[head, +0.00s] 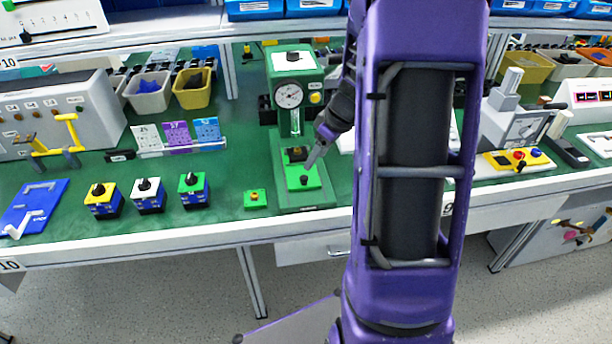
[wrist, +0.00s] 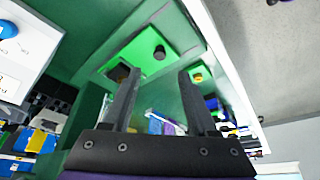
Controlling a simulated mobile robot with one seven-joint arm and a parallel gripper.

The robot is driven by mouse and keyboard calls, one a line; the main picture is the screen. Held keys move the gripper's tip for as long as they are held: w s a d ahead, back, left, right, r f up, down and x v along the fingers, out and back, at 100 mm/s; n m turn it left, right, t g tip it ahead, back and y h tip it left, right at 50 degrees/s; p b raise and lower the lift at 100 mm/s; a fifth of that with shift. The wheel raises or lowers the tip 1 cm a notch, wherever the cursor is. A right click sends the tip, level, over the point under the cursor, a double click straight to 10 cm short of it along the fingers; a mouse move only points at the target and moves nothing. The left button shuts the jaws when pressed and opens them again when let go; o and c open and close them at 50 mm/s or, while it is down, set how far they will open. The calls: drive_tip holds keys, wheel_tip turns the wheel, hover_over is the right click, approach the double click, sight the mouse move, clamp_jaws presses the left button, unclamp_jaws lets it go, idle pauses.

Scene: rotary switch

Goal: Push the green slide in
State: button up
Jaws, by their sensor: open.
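The green slide (head: 304,172) is a bright green plate on the base of a green press (head: 290,92) with a round dial. It reaches toward the table's front edge and has a black knob (head: 304,180) near its front end. A dark block (head: 296,153) sits at its rear. In the wrist view the slide (wrist: 178,36) and its black knob (wrist: 158,52) show beyond my fingertips. My gripper (head: 311,165) is over the right side of the slide, close to the knob. In the wrist view my gripper (wrist: 157,71) is open, with nothing between its fingers. Whether it touches the slide cannot be told.
A small green box (head: 255,198) with a yellow button stands left of the press. Several knob switches (head: 148,195) stand farther left. Bins (head: 192,87) and a grey console (head: 60,120) are behind. My purple arm hides the bench right of the press.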

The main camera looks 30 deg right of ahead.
sight(304, 177)
drive_tip(key=x, duration=0.9)
drive_tip(key=shift+b, duration=0.4)
clamp_jaws()
idle(0.8)
